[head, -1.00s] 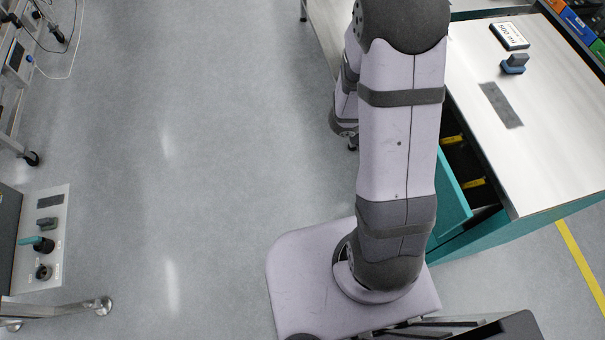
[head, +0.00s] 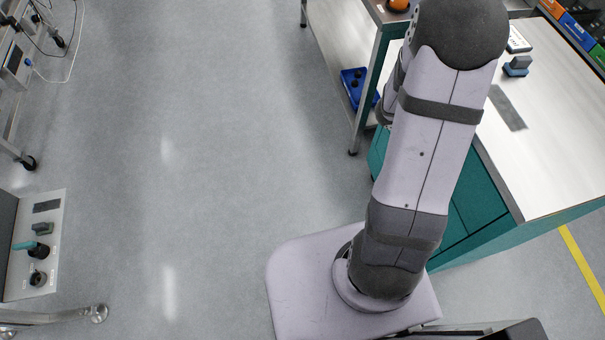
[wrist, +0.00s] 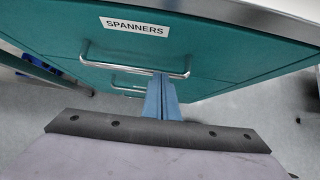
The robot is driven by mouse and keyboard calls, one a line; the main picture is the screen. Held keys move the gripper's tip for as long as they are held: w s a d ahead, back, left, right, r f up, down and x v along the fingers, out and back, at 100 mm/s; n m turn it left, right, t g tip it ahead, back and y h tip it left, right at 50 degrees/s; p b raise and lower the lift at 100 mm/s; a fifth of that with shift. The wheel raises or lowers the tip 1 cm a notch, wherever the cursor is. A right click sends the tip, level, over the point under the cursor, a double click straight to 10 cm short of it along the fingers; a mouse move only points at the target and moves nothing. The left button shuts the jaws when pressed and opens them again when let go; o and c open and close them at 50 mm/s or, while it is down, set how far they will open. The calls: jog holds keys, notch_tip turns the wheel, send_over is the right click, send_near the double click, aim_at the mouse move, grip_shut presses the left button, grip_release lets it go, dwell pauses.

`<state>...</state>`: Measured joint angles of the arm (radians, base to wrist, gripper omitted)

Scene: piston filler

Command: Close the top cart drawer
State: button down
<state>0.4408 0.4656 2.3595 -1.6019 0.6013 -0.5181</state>
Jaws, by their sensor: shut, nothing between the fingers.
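The teal cart (head: 478,198) stands at the right in the head view, under a pale worktop. Its top drawer (wrist: 215,52), labelled SPANNERS, fills the upper wrist view; its front looks flush with the cart and no drawer interior shows. The drawer's metal bar handle (wrist: 110,64) runs across the front. In the head view my arm hides the gripper and part of the cart front.
More handles (wrist: 128,88) show below on the lower fronts. A blue tray (head: 355,88) sits on the lower shelf of a metal-legged bench beside the cart. A blue-grey object (head: 517,65) stands on the worktop.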

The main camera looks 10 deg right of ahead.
jog(key=shift+d+r, duration=0.15)
jog(key=a+f+p+v, duration=0.1)
jog(key=a+p+v, duration=0.1)
jog(key=v, duration=1.1)
jog(key=shift+a+f+p, duration=0.15)
jog(key=shift+f+p, duration=0.25)
jog(key=shift+p, duration=0.2)
jog(key=shift+w, duration=0.1)
